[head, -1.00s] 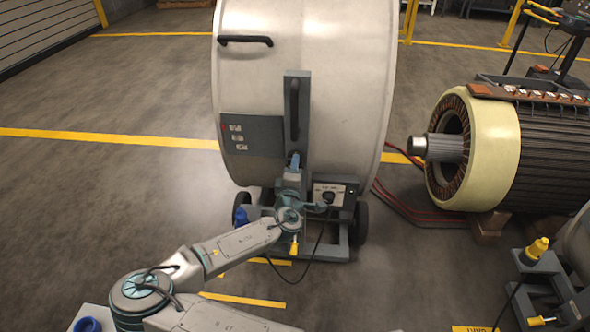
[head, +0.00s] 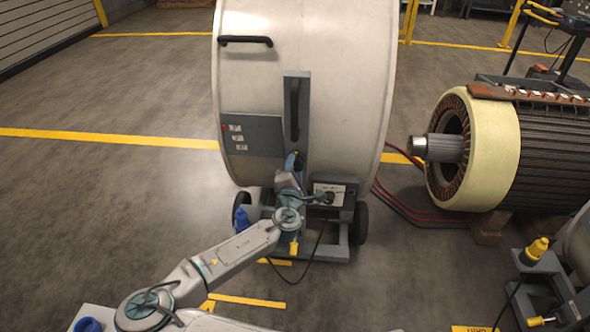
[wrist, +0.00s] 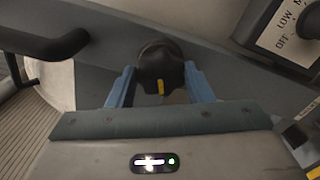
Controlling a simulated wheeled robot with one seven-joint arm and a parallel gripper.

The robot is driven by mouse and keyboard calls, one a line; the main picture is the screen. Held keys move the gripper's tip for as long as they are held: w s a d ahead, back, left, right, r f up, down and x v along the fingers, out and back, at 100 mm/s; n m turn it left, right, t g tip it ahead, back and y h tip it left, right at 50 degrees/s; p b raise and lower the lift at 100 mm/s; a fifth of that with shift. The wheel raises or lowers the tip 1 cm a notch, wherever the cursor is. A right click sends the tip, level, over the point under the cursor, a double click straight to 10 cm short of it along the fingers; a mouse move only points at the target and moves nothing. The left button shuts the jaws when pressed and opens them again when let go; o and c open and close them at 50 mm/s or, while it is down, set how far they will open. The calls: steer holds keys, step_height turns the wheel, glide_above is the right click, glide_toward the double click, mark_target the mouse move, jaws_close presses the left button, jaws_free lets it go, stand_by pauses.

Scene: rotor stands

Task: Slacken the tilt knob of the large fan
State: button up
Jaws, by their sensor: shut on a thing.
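The large fan (head: 340,80) is a big pale drum on a wheeled frame, upright in the middle of the head view. Its tilt knob (wrist: 158,62) is black and round with a yellow mark, which points down toward my palm in the wrist view. The knob sits on the fan's grey bracket (head: 297,90), and shows small and dark in the head view (head: 294,160). My gripper (wrist: 160,72) is shut on the knob, with one blue finger on either side. The knob's far side and the exact finger contacts are hidden.
A control box (wrist: 292,30) with a dial marked OFF and LOW is close right of the knob. A black handle (wrist: 45,45) is at left. A cable hangs below the fan. A motor rotor assembly (head: 500,145) stands at right; the floor at left is clear.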

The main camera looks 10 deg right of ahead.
steer(key=o, duration=1)
steer(key=p+v, duration=0.1)
steer(key=v, duration=1.3)
steer(key=shift+d, duration=0.1)
